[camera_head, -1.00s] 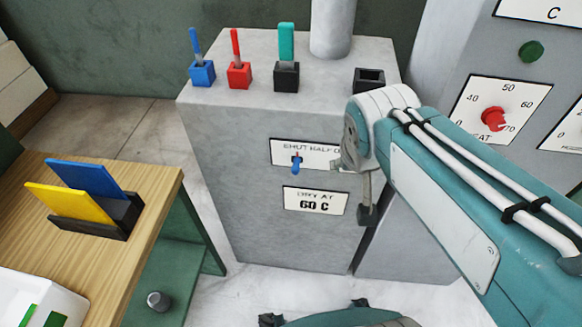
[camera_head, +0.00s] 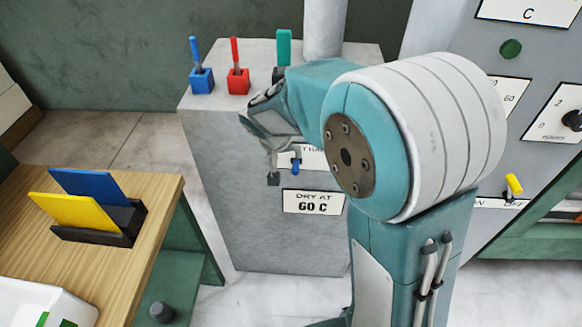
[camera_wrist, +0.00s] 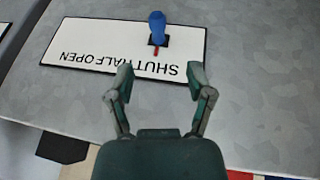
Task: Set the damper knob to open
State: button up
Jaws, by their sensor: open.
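The damper knob (camera_wrist: 157,27) is a small blue knob on a white plate (camera_wrist: 90,40) lettered SHUT HALF OPEN, which appears upside down in the wrist view. A red mark at the knob lies near SHUT and HALF; I cannot tell its exact setting. In the head view the blue knob (camera_head: 296,166) shows on the grey press front. My gripper (camera_wrist: 161,76) is open and empty, its fingertips apart, with the knob beyond them and not touched. In the head view my gripper (camera_head: 272,170) is left of the knob, and my arm hides part of the plate.
A DRY AT 60 C plate (camera_head: 313,202) is below the knob. Blue (camera_head: 201,80) and red (camera_head: 238,81) levers stand on the press top, with a green one (camera_head: 284,48) partly hidden. A wooden table (camera_head: 100,250) with yellow and blue cards is at left.

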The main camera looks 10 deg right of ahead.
aim_at(295, 167)
jog(key=x, duration=0.9)
jog(key=shift+w+d+f, duration=0.1)
jog(key=shift+d+f, duration=0.05)
jog(key=shift+d, duration=0.1)
grip_shut()
